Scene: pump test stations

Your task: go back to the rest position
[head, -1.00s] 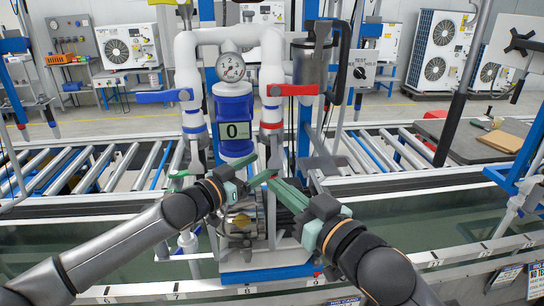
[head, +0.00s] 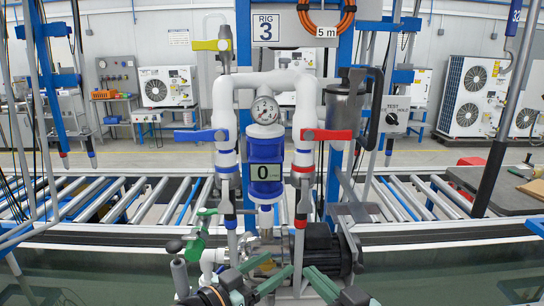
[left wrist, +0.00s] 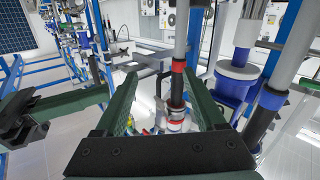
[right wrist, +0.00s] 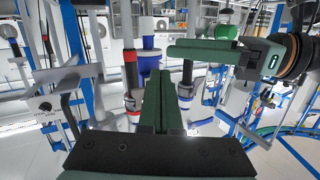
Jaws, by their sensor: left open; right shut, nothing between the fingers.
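My left gripper (head: 280,261) is low in the head view, in front of the pump at the rig's foot. Its two green fingers stand apart in the left wrist view (left wrist: 160,82), with nothing held. A red-banded pipe (left wrist: 178,68) shows between them, apparently beyond. My right gripper (head: 309,270) is close to its right. Its fingers are together and empty in the right wrist view (right wrist: 163,78). The rig has white pipes (head: 290,80), a gauge (head: 265,110), a blue counter reading 0 (head: 265,172), a blue lever (head: 196,135), a red lever (head: 325,135) and a yellow lever (head: 210,45).
Roller conveyors (head: 95,198) run behind the rig on both sides. A grey bench (head: 505,185) is at right, with a dark post (head: 490,170) before it. A grey canister (head: 343,108) hangs on the rig's right. A green-handled valve (head: 197,243) stands close to my left gripper.

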